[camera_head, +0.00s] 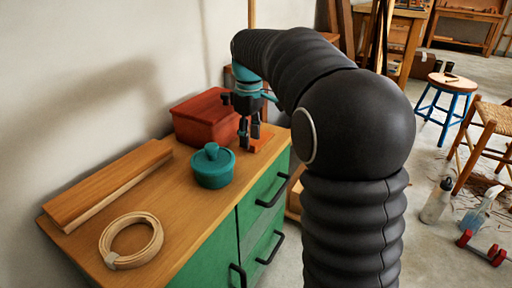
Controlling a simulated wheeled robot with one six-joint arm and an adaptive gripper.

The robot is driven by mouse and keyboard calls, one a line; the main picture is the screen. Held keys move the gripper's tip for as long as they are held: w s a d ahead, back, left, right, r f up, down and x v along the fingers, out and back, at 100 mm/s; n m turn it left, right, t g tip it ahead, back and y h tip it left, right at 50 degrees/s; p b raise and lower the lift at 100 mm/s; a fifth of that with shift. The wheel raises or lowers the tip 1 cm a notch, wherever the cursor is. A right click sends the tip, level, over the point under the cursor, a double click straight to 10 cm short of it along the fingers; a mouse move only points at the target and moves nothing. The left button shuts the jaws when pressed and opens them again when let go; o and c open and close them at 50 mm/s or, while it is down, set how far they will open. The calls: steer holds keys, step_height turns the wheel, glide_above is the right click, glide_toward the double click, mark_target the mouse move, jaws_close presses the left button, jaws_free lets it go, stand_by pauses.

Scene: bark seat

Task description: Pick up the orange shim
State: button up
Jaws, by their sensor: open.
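The orange shim (262,144) is a small, flat-looking orange piece on the far right end of the wooden cabinet top. My gripper (249,138) points down right at it, with its two dark fingers apart. The fingers and the wrist hide part of the shim. I cannot tell whether the fingers touch it or stand just above it, or whether it lies between them.
A red box (203,118) stands close left of my gripper, against the wall. A teal lidded pot (212,168) stands in front. A wooden board (108,183) and a coiled ring (131,240) lie nearer on the green cabinet (213,250).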

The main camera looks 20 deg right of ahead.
steer(key=shift+f, duration=0.9)
jaws_close()
steer(key=shift+r, duration=0.1)
